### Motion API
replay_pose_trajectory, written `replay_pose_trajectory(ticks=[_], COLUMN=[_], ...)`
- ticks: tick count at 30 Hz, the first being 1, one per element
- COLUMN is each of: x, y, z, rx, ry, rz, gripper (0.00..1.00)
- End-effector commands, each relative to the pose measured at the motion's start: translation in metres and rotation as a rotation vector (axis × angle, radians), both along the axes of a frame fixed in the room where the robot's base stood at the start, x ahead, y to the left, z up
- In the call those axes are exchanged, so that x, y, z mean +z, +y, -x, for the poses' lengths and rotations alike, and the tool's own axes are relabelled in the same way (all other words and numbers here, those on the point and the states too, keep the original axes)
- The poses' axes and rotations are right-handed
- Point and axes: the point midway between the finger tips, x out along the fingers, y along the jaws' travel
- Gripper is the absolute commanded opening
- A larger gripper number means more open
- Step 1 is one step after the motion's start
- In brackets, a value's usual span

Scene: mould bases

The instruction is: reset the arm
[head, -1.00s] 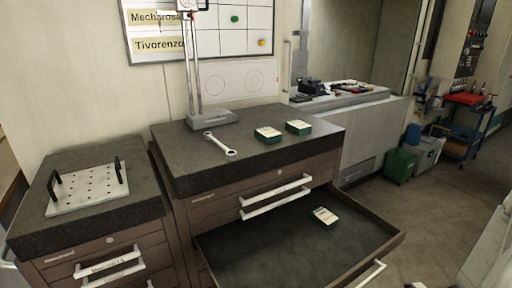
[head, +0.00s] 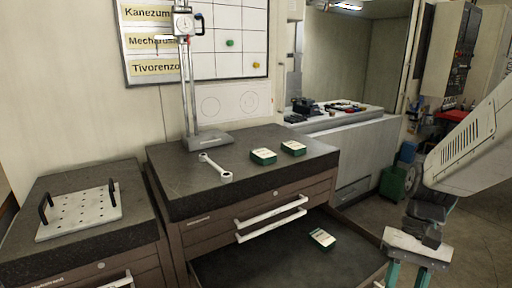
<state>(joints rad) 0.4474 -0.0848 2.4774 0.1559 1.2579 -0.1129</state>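My arm (head: 468,150) reaches in from the right edge of the head view and bends downward. My gripper (head: 407,275) hangs at the lower right, by the right side of the open drawer (head: 250,262). Its two teal fingers stand apart with a gap between them. Their tips are cut off by the bottom edge, and nothing shows between the visible parts. A green box with a white label (head: 322,238) lies in the drawer, left of my gripper and apart from it.
A perforated plate with black handles (head: 80,212) lies on the left cabinet. A grey bench and green bin (head: 393,182) are behind.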

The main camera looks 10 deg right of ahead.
Motion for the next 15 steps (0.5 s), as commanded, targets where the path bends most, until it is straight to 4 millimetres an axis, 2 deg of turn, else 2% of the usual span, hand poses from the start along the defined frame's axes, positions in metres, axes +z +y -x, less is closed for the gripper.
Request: replay_pose_trajectory(ticks=[1, 6, 15], x=[0.012, 0.047, 0.096], y=[0.006, 0.022, 0.055], z=[0.001, 0.011, 0.030], rx=[0.032, 0.129, 0.325], ry=[-0.044, -0.188, -0.473], rz=[0.051, 0.195, 0.303], gripper=[0.38, 0.38, 0.38])
